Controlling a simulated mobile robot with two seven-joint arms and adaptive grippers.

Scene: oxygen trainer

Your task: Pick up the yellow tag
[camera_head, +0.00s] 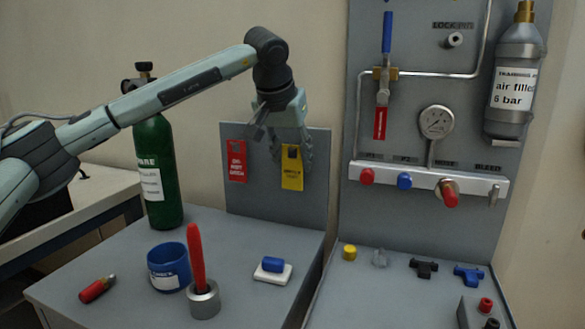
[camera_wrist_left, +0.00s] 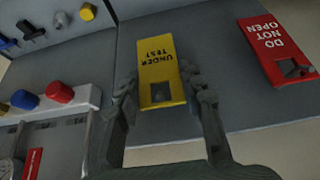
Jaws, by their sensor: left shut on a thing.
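The yellow tag (camera_head: 292,170) hangs in front of the grey upright board in the head view, with dark print on it. In the left wrist view the yellow tag (camera_wrist_left: 158,62) reads "UNDER TEST" upside down and has a dark hole near its lower end. My left gripper (camera_head: 292,150) is at the tag's top end. My right gripper is not in view.
A red tag (camera_head: 236,162) hangs left of the yellow one. A blue cup (camera_head: 168,268), a holder (camera_head: 204,300) with a red tool and a gauge panel (camera_head: 440,90) are nearby.

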